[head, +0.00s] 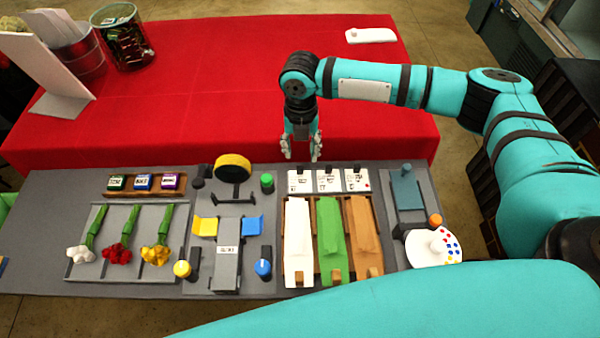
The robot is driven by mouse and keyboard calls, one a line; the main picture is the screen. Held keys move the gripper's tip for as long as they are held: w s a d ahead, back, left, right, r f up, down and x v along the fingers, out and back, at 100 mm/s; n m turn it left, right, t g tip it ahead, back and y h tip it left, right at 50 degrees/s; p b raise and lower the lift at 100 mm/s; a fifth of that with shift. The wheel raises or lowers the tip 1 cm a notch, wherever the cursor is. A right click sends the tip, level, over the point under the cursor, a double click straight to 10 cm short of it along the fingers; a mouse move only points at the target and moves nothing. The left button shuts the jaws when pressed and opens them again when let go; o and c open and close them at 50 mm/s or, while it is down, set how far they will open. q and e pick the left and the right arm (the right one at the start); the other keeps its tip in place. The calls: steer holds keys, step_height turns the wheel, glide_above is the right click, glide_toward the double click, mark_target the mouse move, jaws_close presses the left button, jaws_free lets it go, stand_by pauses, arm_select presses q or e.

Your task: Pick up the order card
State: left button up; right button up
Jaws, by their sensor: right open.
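Three white cards stand in a row at the back of the grey work board: a left card (300,182), a middle card (329,181) and a right card (357,180). Each bears small dark marks and a dark clip-like piece at its top. I cannot read them or tell which is the order card. My right gripper (301,154) points down just behind the left and middle cards, its fingers apart and nothing between them. I cannot tell its height over them. My left gripper is not in view.
White, green and brown wrap-like pieces (331,240) lie in front of the cards. Three flowers (122,240) lie in a rack at left. A round white palette-like piece (433,248) is at right. The red table (230,90) behind is mostly clear.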

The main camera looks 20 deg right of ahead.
mark_target(300, 167)
step_height(300, 167, down, 3)
steer(key=shift+r, duration=0.1)
steer(key=f+p, duration=0.2)
steer(key=f, duration=0.2)
steer(key=shift+w, duration=0.2)
steer(key=shift+f, duration=0.65)
steer(key=c, duration=0.9)
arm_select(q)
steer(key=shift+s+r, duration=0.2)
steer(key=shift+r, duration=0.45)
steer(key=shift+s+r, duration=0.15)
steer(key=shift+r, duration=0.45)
arm_select(e)
steer(key=shift+r, duration=0.1)
